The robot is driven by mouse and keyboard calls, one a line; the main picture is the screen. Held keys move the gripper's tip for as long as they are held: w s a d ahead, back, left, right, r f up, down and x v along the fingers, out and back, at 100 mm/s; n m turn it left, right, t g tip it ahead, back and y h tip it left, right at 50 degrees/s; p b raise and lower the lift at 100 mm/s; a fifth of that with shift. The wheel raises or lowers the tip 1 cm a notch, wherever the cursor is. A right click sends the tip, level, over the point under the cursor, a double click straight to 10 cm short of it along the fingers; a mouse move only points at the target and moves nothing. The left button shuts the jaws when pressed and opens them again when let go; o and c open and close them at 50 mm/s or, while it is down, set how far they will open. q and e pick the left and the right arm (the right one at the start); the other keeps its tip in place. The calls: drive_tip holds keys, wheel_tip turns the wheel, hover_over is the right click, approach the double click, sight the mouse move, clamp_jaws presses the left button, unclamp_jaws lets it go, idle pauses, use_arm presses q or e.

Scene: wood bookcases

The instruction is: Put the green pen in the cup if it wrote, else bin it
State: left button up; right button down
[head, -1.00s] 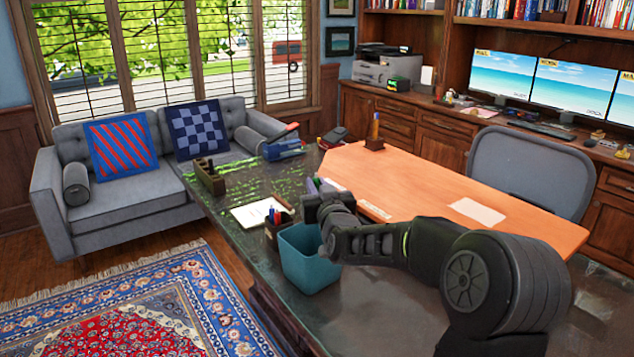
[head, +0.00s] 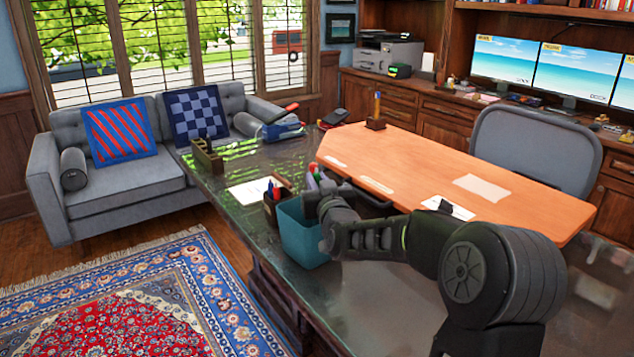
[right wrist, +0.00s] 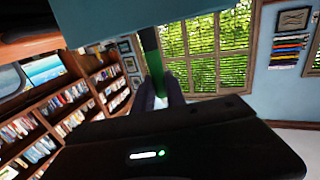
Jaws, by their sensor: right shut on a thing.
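My right gripper (head: 314,198) is over the far side of the teal bin (head: 302,242), near its rim. In the right wrist view its fingers (right wrist: 159,95) are shut on the green pen (right wrist: 152,50). The pen's far end is hidden behind a teal surface, which looks like the bin. In the head view the coloured bits just above the gripper are too small to tell apart. The dark cup (head: 270,213) stands just left of the bin, with several pens in it. A white sheet (head: 248,192) lies behind the cup; any marks on it are too small to read. My left gripper is out of view.
Left of the sheet is a wooden holder (head: 207,160). A blue stapler-like object (head: 283,131) lies at the far end. A wooden desk pad (head: 430,165) with papers and a pen stand (head: 376,123) lies to the right. The near dark desktop is mostly clear.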

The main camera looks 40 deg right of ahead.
drive_tip(key=c, duration=1.3)
unclamp_jaws()
drive_tip(key=shift+s, duration=0.1)
drive_tip(key=v, duration=0.7)
drive_tip(key=shift+s+a+b, duration=0.15)
drive_tip(key=shift+s+b, duration=0.1)
drive_tip(key=shift+b, duration=0.15)
